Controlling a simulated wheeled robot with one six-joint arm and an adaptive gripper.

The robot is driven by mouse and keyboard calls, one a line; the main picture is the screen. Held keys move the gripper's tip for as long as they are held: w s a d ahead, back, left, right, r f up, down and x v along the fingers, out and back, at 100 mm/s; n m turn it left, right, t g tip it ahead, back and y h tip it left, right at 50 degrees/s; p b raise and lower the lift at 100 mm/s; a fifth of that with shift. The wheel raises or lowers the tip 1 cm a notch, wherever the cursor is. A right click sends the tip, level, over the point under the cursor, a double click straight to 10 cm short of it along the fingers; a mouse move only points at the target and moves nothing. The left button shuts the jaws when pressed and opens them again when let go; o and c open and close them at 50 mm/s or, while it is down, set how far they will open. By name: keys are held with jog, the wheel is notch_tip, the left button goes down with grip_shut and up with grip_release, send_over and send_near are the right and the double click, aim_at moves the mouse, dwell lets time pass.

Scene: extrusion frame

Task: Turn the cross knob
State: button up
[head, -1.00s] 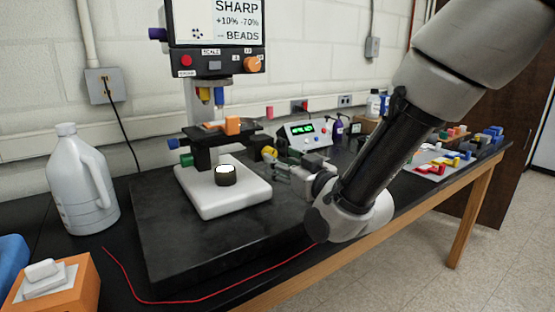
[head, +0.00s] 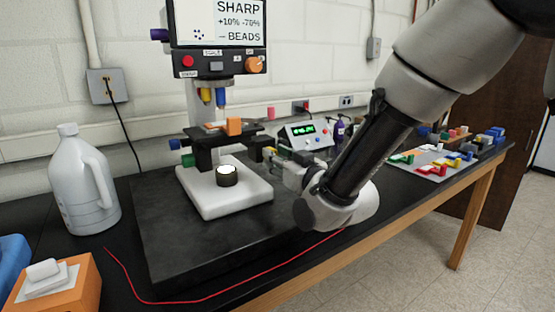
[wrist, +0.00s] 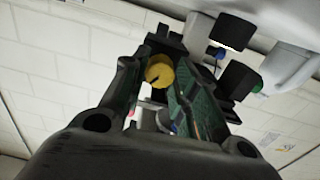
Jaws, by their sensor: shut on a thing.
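A microscope-like device stands on a white base (head: 250,198), with a dark stage (head: 225,137) above it. A round yellow knob (wrist: 159,73) with a dark mark on its face sits between the fingers of my gripper (wrist: 176,75) in the wrist view. My gripper (head: 270,154) is shut on the yellow knob, at the right side of the stage in the head view. The fingers mostly hide the knob there. Blue (head: 175,144) and green (head: 187,160) knobs stick out on the stage's left side. I cannot read any label naming the cross knob.
A dark slab (head: 190,255) carries the device. A power box with a green display (head: 305,134) stands behind my gripper. A white jug (head: 85,180) and an orange box (head: 75,290) are at left. A red wire (head: 210,300) runs along the front. Colored parts lie at right.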

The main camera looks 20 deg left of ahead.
jog(key=shift+m, duration=1.2)
jog(key=shift+c, duration=0.2)
jog(key=shift+f, duration=0.1)
jog(key=o, duration=1)
jog(key=shift+s+d+f, duration=0.15)
jog(key=shift+s+d, duration=0.05)
jog(key=shift+s, duration=0.05)
jog(key=shift+o, duration=0.3)
jog(key=v, duration=0.7)
jog(key=shift+r, duration=0.2)
